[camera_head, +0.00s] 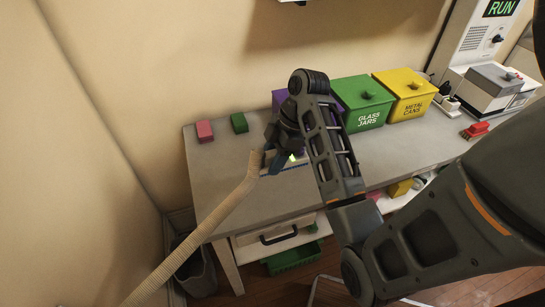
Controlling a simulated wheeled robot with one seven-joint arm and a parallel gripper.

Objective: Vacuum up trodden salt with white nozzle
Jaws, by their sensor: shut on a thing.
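A ribbed beige hose (208,222) rises from the lower left to the table top. Its forked pale end (257,165) is at my gripper (274,162), which is shut on it just above the table. My wrist and arm hide much of this nozzle end, so its mouth and white colour cannot be made out. A small yellow-green patch and a blue edge show on the table just right of the gripper. I cannot make out any salt in this view.
The grey table (225,185) has free room at its left. A pink block (205,131) and a green block (239,122) lie at the back. Green (364,103) and yellow (407,93) bins stand right of my arm. A red brush-like thing (475,130) lies farther right.

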